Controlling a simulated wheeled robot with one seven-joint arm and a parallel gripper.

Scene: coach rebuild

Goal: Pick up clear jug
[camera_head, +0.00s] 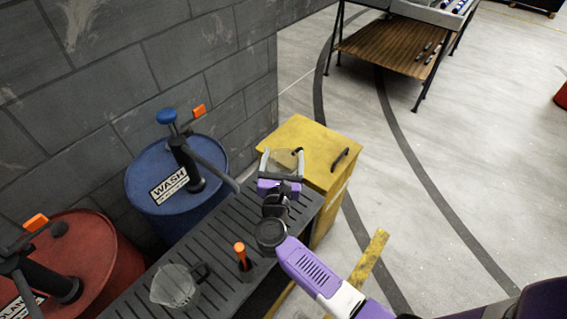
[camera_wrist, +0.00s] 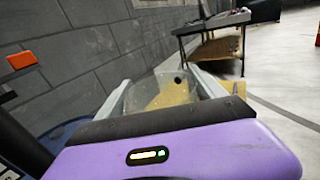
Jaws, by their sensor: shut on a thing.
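My gripper (camera_head: 282,163) is shut on a clear jug (camera_head: 286,158), which sits between the two pale fingers. The clear jug (camera_wrist: 158,88) also shows between the fingers in the wrist view, with its lower part hidden by my gripper's purple body. In the head view it appears over the yellow cabinet's near edge; I cannot tell if it touches anything below. A second clear jug (camera_head: 175,287) with a dark handle stands on the black slatted bench, at the lower left and apart from my gripper.
The black slatted bench (camera_head: 222,240) runs beneath my arm, with an orange-handled tool (camera_head: 240,252) on it. A blue drum (camera_head: 210,150) and a red drum (camera_head: 105,262), both with pumps, stand left. The yellow cabinet (camera_head: 310,140) is beyond. Open floor lies right.

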